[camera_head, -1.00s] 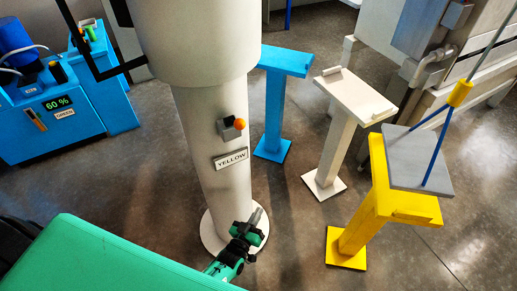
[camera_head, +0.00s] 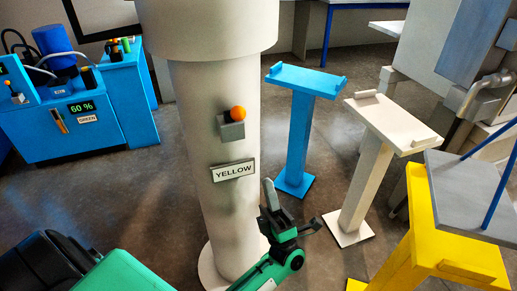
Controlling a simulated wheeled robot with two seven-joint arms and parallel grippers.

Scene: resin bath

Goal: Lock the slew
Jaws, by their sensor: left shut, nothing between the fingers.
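A thick pale column (camera_head: 203,110) stands in the middle of the view. On its front is a small grey box (camera_head: 231,132) with a dark stub and an orange ball knob (camera_head: 238,113) at its top. Below it is a label reading YELLOW (camera_head: 233,171). My left gripper (camera_head: 271,188) is in front of the column's right edge, below and right of the knob and clear of it. Its fingers point up, are closed together and hold nothing. My right gripper is out of view.
Blue (camera_head: 305,80), white (camera_head: 392,124) and yellow (camera_head: 420,215) stands are to the right. A blue console (camera_head: 80,115) showing 60 % is at left. Bare floor lies between console and column.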

